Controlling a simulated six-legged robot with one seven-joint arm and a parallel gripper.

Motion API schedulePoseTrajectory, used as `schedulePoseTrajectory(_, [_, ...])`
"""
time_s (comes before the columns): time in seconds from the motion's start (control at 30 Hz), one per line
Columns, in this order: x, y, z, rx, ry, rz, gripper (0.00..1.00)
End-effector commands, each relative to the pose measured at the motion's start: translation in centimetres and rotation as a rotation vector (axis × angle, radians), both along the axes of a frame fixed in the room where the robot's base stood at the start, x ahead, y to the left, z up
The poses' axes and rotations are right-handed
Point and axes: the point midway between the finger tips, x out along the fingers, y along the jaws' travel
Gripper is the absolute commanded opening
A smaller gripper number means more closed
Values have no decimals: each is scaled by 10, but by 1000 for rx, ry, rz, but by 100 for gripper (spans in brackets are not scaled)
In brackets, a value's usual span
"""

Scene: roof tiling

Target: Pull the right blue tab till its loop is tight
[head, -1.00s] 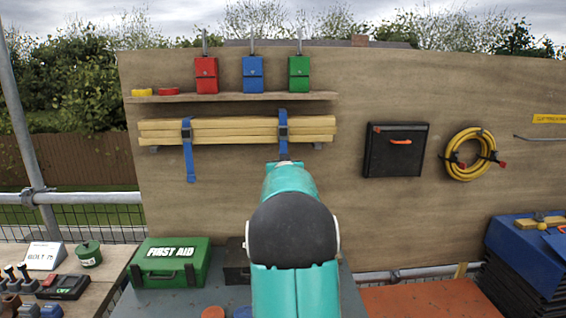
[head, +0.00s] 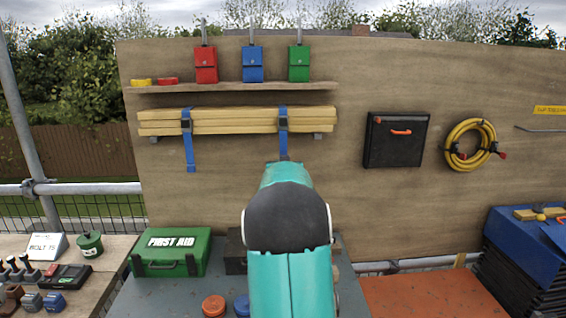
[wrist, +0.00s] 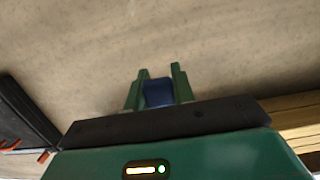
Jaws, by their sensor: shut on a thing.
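The right blue strap (head: 283,113) runs around a stack of yellow timber boards (head: 230,120), with a dark buckle (head: 283,124) on its front. Its loop lies close along the top of the boards. Its blue tail hangs straight down from the buckle and goes out of sight behind my arm. In the wrist view, my gripper (wrist: 157,88) is shut on the blue tab (wrist: 158,95), which sits between its two green fingers. In the head view, my arm hides the gripper. The left blue strap (head: 187,150) hangs free below its own buckle.
A shelf (head: 230,87) with red, blue and green boxes is above the boards. A black wall case (head: 396,150) and a yellow hose coil (head: 470,145) hang to the right. A green first aid box (head: 170,252) stands below left.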

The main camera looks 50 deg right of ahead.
Motion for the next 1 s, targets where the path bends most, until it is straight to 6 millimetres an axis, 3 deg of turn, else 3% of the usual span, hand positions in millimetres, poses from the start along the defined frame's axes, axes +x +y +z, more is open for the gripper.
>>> schedulePoseTrajectory(0.33, [0,0,-5,2,2,0,4])
schedulePoseTrajectory(0.37, [0,0,-5,2,2,0,31])
schedulePoseTrajectory(0.47, [0,0,-4,2,1,0,50])
schedulePoseTrajectory(0.67, [0,0,-4,1,1,0,50])
schedulePoseTrajectory(0.8, [0,0,-4,1,1,0,72])
schedulePoseTrajectory(1.0, [0,0,-3,0,0,0,72])
